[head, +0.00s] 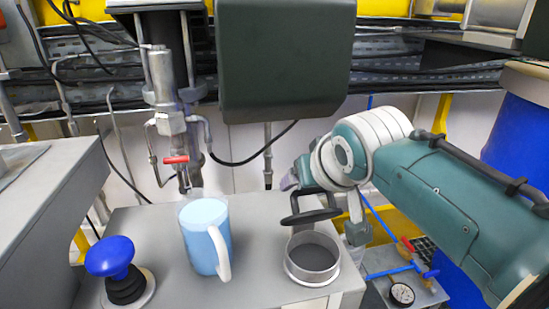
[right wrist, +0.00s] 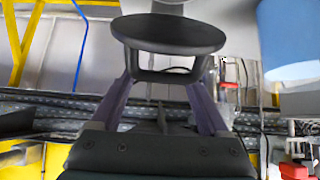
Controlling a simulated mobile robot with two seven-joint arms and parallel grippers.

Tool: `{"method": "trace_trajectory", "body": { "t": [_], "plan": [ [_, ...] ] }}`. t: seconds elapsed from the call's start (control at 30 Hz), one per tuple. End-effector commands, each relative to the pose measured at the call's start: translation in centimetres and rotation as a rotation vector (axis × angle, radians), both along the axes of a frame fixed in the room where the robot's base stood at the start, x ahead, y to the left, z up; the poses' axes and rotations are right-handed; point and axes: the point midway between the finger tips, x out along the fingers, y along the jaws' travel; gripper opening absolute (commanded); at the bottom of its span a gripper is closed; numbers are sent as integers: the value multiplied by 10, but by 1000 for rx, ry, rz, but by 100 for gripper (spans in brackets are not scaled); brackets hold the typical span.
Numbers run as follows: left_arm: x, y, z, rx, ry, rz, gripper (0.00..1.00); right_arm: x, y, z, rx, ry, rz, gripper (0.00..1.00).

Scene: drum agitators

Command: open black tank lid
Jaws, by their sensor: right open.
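The black lid (head: 310,215) is a round disc with a loop handle. In the head view it is above the metal tank collar (head: 329,277), apart from it, and the collar's grey interior shows. My right gripper (head: 298,183) is at the lid's handle. In the right wrist view the lid (right wrist: 168,33) lies ahead of the purple fingers, and its handle spans between the fingertips of the right gripper (right wrist: 170,80). The jaws are open; whether the fingers press on the handle's sides is unclear. My left gripper is not in view.
A light-blue jug (head: 204,235) stands left of the collar, under a tap with a red handle (head: 176,160). A blue knob (head: 110,257) is at the counter's front left. A dark box (head: 285,60) hangs above. A gauge (head: 402,293) and valves are at lower right.

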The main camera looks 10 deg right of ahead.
Motion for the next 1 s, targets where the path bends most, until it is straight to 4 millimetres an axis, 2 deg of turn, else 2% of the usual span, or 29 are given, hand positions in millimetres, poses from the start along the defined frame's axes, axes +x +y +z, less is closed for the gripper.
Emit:
{"method": "trace_trajectory", "body": {
  "t": [0.03,0.17,0.43,0.57,1.0],
  "plan": [
    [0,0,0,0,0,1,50,0,0,0,0,0,0,86],
    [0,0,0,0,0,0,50,0,0,0,1,0,1,100],
    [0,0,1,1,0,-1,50,-1,0,1,1,0,1,100],
    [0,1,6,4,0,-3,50,-6,0,8,1,-2,1,100],
    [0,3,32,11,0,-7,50,-54,-1,54,1,-1,0,100]
  ]
}}
